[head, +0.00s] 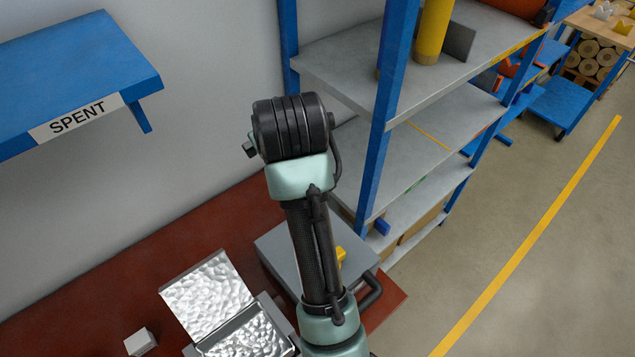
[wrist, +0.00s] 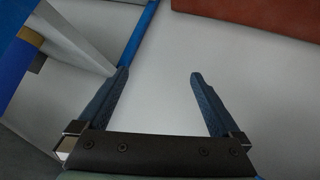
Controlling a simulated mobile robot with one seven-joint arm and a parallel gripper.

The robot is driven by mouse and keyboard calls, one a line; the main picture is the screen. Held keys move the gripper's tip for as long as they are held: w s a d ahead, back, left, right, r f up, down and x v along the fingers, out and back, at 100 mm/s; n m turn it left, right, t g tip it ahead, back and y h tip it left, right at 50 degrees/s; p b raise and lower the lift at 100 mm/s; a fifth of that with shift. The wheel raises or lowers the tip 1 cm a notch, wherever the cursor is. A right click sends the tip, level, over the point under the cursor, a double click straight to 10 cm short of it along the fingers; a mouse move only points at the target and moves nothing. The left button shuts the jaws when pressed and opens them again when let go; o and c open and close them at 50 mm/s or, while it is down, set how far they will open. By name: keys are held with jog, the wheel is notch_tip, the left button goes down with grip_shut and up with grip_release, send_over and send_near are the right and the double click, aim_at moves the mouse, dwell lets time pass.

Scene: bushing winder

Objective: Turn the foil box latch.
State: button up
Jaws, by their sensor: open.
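A box lined with crinkled silver foil (head: 209,292) lies at the bottom of the head view on the red-brown bench, its foil-lined lid raised. My arm's lower link is just right of it. I cannot make out a latch on it. In the wrist view my gripper (wrist: 158,74) is open and empty, its two dark blue fingers wide apart in front of a pale wall. The foil box is not in the wrist view. In the head view my arm reaches up past the box, and its fingers are hidden.
A grey case (head: 285,245) with a dark handle and a yellow part stands on the bench (head: 100,285), partly behind my arm. A small pale block (head: 141,342) lies left. A blue shelf marked SPENT (head: 70,75) hangs upper left. Blue-posted grey shelving (head: 345,60) stands close right of my arm.

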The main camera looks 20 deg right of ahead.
jog(key=s+d+f+g+y+p, duration=0.1)
jog(key=s+d+f+g+p, duration=0.35)
jog(key=s+f+g, duration=0.75)
jog(key=f+b, duration=0.1)
jog(key=f, duration=0.3)
jog(key=f+t+b, duration=0.1)
jog(key=f, duration=0.3)
jog(key=f+t+b, duration=0.1)
jog(key=f, duration=0.2)
jog(key=shift+s+d+f+n, duration=0.2)
jog(key=shift+s+f+n, duration=0.1)
jog(key=shift+f+n, duration=0.1)
jog(key=c, duration=1.1)
